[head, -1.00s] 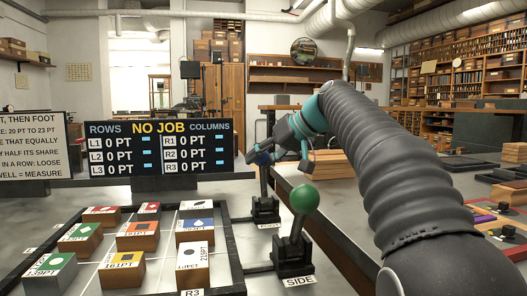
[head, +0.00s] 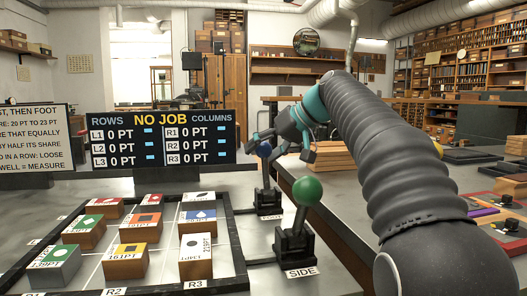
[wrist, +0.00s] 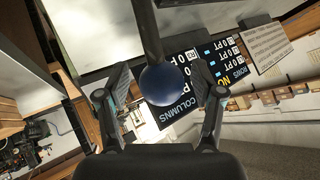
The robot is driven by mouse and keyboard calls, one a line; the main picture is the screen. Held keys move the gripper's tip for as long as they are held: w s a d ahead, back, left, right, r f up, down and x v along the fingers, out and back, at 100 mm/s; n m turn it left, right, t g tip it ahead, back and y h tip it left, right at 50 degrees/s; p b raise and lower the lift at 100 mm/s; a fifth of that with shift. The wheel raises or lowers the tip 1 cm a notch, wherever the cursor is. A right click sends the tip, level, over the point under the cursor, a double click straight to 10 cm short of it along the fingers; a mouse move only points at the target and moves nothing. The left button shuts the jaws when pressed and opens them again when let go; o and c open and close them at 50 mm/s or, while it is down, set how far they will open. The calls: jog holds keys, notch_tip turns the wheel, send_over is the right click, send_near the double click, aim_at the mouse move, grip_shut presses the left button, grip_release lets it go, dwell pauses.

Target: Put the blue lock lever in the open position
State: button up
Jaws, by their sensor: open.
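The blue lock lever (head: 264,151) has a round blue knob on a dark shaft. It stands nearly upright from a black base (head: 268,201) behind the green-knobbed lever. My gripper (head: 279,152) is open at the blue knob, with its fingers spread to either side. In the wrist view the blue knob (wrist: 165,84) lies between the two fingers of my gripper (wrist: 160,77), with clear gaps on both sides. No contact with the knob shows.
The green-knobbed lever (head: 307,191) labelled SIDE stands nearer, just right of the blue one. A framed tray (head: 238,262) of several type blocks lies left. A dark board (head: 160,139) reading NO JOB stands behind. A bench (head: 345,200) is to the right.

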jog(key=shift+r, duration=0.1)
jog(key=v, duration=1.2)
jog(key=shift+a, duration=0.1)
